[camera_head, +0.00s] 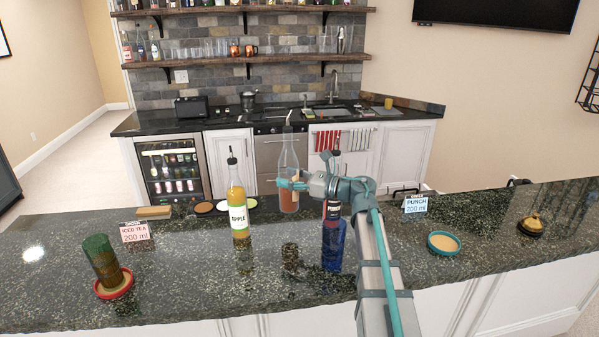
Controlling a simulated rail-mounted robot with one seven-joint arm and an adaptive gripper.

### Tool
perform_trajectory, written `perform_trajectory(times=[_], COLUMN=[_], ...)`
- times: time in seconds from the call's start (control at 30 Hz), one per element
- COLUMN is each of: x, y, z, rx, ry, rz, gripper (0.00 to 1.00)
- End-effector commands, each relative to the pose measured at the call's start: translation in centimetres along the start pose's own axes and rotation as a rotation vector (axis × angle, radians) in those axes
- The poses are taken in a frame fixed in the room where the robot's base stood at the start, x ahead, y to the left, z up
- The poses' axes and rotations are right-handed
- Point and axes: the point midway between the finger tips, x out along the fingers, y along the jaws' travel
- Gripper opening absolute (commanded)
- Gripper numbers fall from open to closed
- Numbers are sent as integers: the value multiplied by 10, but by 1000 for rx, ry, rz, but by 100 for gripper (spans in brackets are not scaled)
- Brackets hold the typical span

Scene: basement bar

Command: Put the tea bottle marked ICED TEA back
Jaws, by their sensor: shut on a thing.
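My gripper (292,184) is shut on a tall clear bottle (289,158) with a narrow spout and reddish-brown liquid in its lower part. The bottle is upright near the back of the bar counter; no ICED TEA marking is readable on it, and I cannot tell if its base touches the counter. The ICED TEA 200 ml card (135,232) stands at the left. Near it a green glass (101,257), dark brown in its lower part, sits on a red coaster (115,288).
A bottle marked APPLE (239,212) stands left of my gripper. At the right are a PUNCH 200 ml card (416,204), a teal-rimmed coaster (444,243) and a gold-topped object (533,224).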

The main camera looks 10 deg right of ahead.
Motion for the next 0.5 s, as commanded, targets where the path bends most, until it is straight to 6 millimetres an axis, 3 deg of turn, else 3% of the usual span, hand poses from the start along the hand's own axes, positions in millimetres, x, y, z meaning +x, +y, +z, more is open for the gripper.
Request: perform_trajectory(times=[0.5], x=[1], y=[0], z=[-34], rx=[2], ry=[-2], rz=[0], gripper=[0])
